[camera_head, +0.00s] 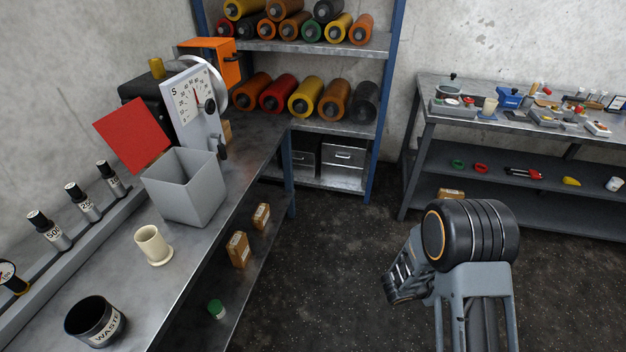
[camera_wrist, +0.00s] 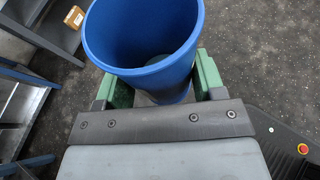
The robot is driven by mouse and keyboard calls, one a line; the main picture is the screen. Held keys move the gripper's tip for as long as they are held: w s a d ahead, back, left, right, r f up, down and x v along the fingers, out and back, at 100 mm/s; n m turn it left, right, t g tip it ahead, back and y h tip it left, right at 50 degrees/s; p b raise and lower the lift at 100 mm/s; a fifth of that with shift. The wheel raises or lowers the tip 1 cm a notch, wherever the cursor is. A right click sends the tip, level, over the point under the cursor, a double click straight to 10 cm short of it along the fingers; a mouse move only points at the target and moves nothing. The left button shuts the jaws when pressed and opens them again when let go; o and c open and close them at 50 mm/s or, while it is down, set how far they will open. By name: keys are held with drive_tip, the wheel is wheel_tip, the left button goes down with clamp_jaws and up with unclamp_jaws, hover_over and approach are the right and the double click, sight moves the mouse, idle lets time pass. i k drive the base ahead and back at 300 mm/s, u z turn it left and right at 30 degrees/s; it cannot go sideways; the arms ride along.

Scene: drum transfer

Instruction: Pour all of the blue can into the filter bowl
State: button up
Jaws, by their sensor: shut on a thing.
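In the wrist view, my gripper (camera_wrist: 163,82) is shut on the blue can (camera_wrist: 128,45), with a green-padded finger on each side of it. The can's wide mouth faces the camera. A small grey patch shows deep inside, and I cannot tell whether it is contents or the can's bottom. The can and fingertips do not show in the head view, where my arm is at the lower right over open floor. I cannot identify the filter bowl for certain. A small grey-green bowl-like vessel (camera_head: 449,91) stands on the far right table.
The left bench holds a grey square bin (camera_head: 185,190), a dial machine (camera_head: 190,105), a cream cup (camera_head: 152,244) and a black WASTE pot (camera_head: 95,320). The right table (camera_head: 440,125) carries many small items. A roller shelf (camera_head: 330,125) stands behind. Dark floor between is clear.

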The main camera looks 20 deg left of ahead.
sight(154, 245)
drive_tip(key=i, duration=1)
drive_tip(key=u, duration=4.05)
